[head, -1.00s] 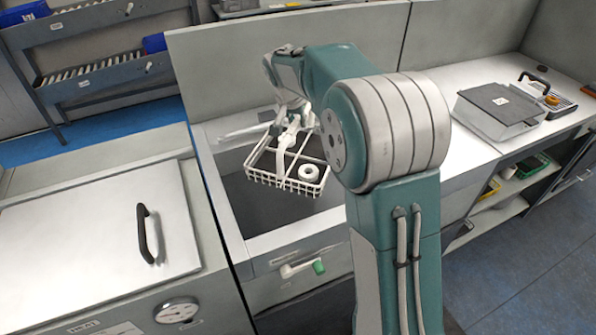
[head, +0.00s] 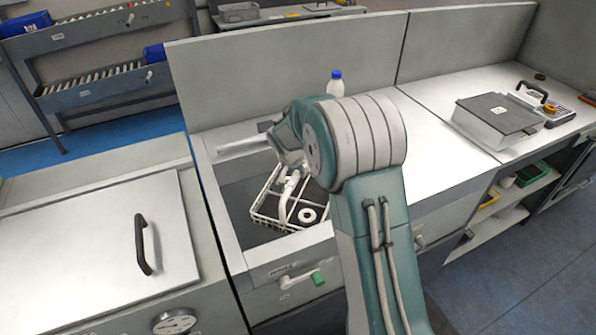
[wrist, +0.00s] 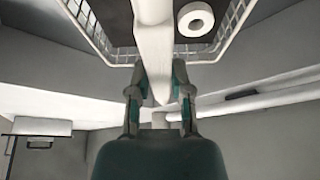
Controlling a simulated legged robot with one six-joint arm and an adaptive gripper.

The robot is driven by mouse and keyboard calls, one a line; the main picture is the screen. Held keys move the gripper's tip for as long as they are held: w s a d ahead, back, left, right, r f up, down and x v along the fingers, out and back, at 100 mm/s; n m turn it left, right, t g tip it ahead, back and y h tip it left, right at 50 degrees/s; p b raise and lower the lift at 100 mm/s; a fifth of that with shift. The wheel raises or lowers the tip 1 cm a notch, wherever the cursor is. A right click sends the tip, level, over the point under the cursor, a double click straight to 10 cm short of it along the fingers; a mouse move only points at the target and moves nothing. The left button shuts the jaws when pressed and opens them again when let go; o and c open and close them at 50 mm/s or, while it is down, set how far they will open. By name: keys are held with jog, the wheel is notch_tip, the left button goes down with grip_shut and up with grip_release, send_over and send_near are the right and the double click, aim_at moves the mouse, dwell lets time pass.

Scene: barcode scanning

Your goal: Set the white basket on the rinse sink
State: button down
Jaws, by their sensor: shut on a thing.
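The white basket (head: 257,217) is a wire-sided tray with a tall white handle (head: 284,205). It hangs from my gripper (head: 288,176) within the opening of the rinse sink (head: 236,196), a dark basin with a pale rim. A white ring (head: 306,215) lies inside the basket. In the wrist view my gripper (wrist: 160,88) has both fingers closed on the handle (wrist: 153,45), and the basket's wire rim (wrist: 95,30) shows beyond. My arm hides the basket's right side. I cannot tell whether its base touches the sink floor.
A white bottle with a blue cap (head: 335,84) stands behind my arm. A closed lid with a black handle (head: 142,244) lies left of the sink. A grey box (head: 497,117) is on the right counter. A panel (head: 290,65) rises behind the sink.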

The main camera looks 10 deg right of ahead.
dwell(0.3)
jog(key=c, duration=0.5)
grip_release()
jog(key=shift+f, duration=0.1)
jog(key=shift+c, duration=0.2)
jog(key=v, duration=1.2)
